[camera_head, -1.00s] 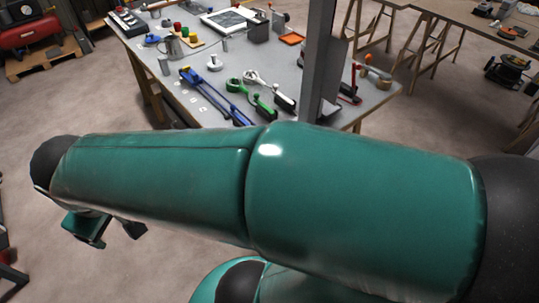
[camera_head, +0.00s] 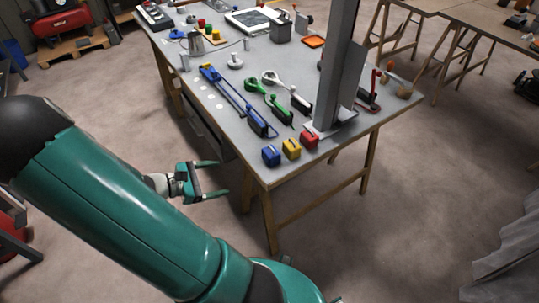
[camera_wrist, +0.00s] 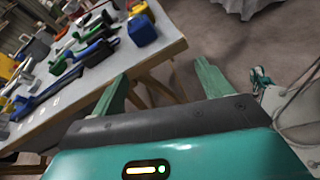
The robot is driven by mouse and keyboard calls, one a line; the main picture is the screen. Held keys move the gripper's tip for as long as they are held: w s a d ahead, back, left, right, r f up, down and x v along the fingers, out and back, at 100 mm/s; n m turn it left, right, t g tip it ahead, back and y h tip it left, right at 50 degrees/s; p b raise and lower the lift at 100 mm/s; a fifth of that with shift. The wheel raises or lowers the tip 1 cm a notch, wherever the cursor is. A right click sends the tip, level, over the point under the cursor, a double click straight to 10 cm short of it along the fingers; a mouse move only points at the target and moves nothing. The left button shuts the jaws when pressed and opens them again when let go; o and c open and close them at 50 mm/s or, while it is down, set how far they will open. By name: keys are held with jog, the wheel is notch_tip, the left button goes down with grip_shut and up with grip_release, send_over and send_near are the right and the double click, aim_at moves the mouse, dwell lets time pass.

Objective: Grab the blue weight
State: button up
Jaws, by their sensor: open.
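The blue weight (camera_head: 271,155) is a small block at the near corner of the grey-topped table (camera_head: 232,133). It stands at the left end of a row with a yellow weight (camera_head: 291,149) and a red weight (camera_head: 309,139). My gripper (camera_head: 222,178) is open and empty, left of the table's near corner and apart from the blue weight. In the wrist view the two green fingers (camera_wrist: 160,85) are spread, with the blue weight (camera_wrist: 142,30) beyond them on the table edge. The yellow weight shows partly behind it at the top.
A grey post (camera_head: 337,75) stands on the table just behind the red weight. Blue clamps (camera_head: 238,98), green-handled tools (camera_head: 268,100) and a metal jug (camera_head: 196,42) lie or stand farther back. The floor in front of the table is clear.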

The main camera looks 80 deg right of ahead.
aim_at(265, 154)
jog(key=s+d+n+h, duration=0.1)
jog(key=s+d, duration=0.3)
jog(key=d, duration=0.1)
jog(key=s+d+f+n+g+h, duration=0.1)
jog(key=s+d, duration=0.3)
jog(key=d, duration=0.1)
jog(key=s+d+f+n+h, duration=0.1)
jog(key=s+d, duration=0.3)
jog(key=d, duration=0.2)
jog(key=shift+s+n+g+h, duration=0.4)
jog(key=shift+r, duration=0.1)
jog(key=shift+c, duration=0.2)
jog(key=c, duration=1.4)
